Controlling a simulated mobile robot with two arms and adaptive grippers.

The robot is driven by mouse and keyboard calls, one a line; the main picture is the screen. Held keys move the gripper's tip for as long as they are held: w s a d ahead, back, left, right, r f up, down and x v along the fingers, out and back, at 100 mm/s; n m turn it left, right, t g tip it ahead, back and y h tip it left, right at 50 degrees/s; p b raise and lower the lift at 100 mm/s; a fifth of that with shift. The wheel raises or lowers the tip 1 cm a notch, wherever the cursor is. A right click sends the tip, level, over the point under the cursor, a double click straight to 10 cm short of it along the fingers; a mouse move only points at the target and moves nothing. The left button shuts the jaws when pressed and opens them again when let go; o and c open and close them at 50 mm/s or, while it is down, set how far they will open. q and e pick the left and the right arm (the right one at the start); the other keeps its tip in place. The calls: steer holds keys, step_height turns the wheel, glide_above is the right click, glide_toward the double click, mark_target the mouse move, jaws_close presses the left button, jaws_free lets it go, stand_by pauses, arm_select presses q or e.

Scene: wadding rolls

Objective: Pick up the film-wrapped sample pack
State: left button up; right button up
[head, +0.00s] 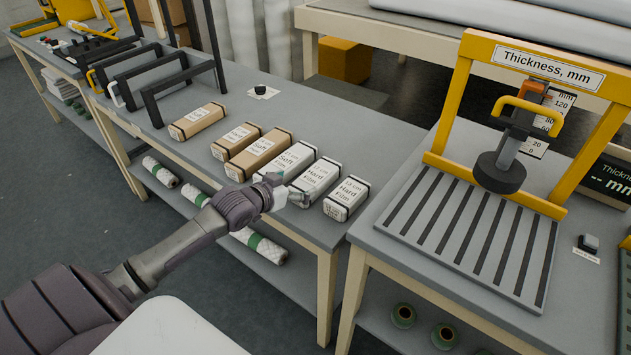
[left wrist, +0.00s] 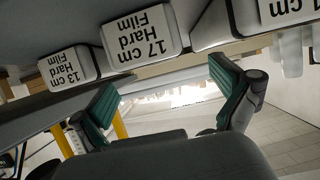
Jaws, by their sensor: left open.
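Several sample packs lie in a row on the grey bench. Three are white: one labelled Soft Film (head: 292,160), a middle one labelled Hard Film (head: 318,177) and an end one labelled Hard Film (head: 346,197). In the left wrist view the labels are upside down: 17 cm Hard Film (left wrist: 143,35) in the middle, 13 cm Hard Film (left wrist: 67,68) at left, and part of another white pack (left wrist: 285,12) at top right. My left gripper (head: 285,188) is open and empty at the near ends of the white packs. Its green-padded fingers (left wrist: 165,90) are apart, with nothing between them.
Brown packs (head: 197,121) lie further left on the bench (head: 330,125). Black frames (head: 150,80) stand beyond them. A thickness gauge with a yellow frame (head: 458,85) stands on the right table. White rolls (head: 161,171) lie on the lower shelf.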

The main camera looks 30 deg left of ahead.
mark_target(307, 182)
arm_select(q)
steer(key=x, duration=0.5)
steer(key=shift+s+d+f, duration=0.15)
steer(key=shift+d+f, duration=0.1)
steer(key=shift+d, duration=0.1)
steer(key=c, duration=1.2)
steer(key=shift+r, duration=0.1)
